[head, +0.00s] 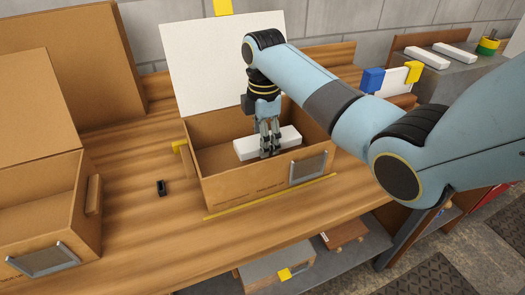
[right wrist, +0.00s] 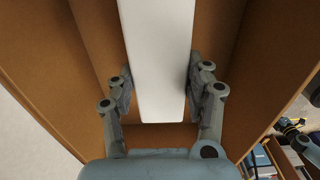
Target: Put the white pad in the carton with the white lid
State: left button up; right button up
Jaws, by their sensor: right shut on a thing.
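The white pad (head: 246,150) is inside the carton (head: 228,192) whose raised white lid (head: 215,65) stands up at the back. My right gripper (head: 270,150) reaches down into this carton from above and is shut on the pad, around its middle. In the right wrist view the pad (right wrist: 160,60) lies lengthwise between the two fingers (right wrist: 158,88), with brown carton walls around it. I cannot tell whether the pad touches the carton floor. My left gripper is not in view.
Another open carton (head: 85,215) with a brown lid (head: 75,75) stands at the left. A small black object (head: 161,188) lies on the wooden bench (head: 145,235) between the cartons. More white bars (head: 427,58) lie on a grey surface at the back right.

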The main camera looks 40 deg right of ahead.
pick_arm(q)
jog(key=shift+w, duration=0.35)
pick_arm(e)
jog(key=shift+f, duration=1.9)
jog(key=o, duration=0.9)
jog(key=shift+f, duration=0.15)
jog(key=shift+o, duration=0.2)
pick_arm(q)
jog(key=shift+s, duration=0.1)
pick_arm(e)
notch_tip(320, 180, up, 12)
jog(key=shift+r, duration=0.2)
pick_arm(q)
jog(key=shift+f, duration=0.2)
